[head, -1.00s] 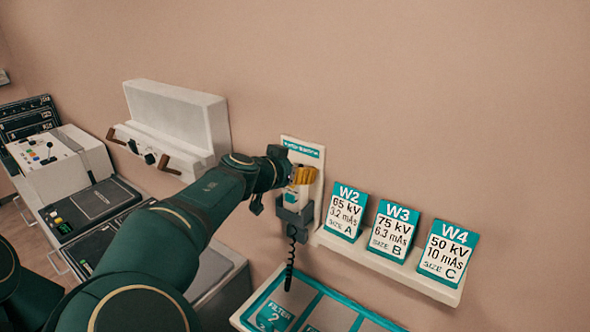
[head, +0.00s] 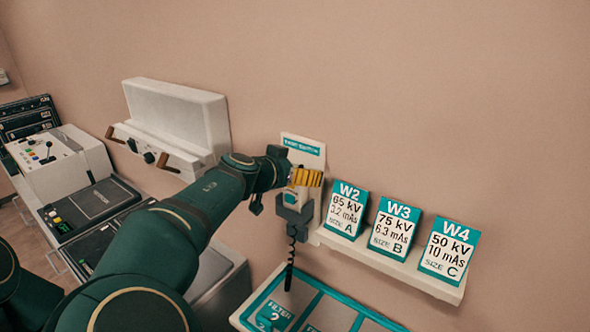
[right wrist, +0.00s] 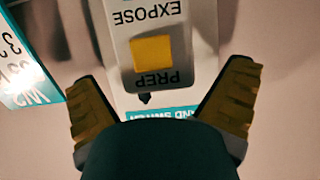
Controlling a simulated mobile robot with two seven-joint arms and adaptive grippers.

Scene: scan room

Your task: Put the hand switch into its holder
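The hand switch (head: 291,199) is white and stands upright in the grey holder (head: 295,217) on the wall plate (head: 304,145); its coiled cord hangs below. In the right wrist view the hand switch (right wrist: 152,55) shows a yellow button and the words PREP and EXPOSE. My right gripper (head: 306,177) is at the top of the switch, its yellow-padded fingers partly hiding it. In the right wrist view this gripper (right wrist: 160,78) is open, with a finger on either side of the switch and gaps between. How deep the switch sits is hard to tell. My left gripper is out of view.
A shelf (head: 395,265) with cards W2 (head: 345,209), W3 (head: 395,229) and W4 (head: 449,249) is close on the right. A teal-edged tray (head: 325,290) lies below. A white wall unit (head: 177,115) and control consoles (head: 60,165) stand left.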

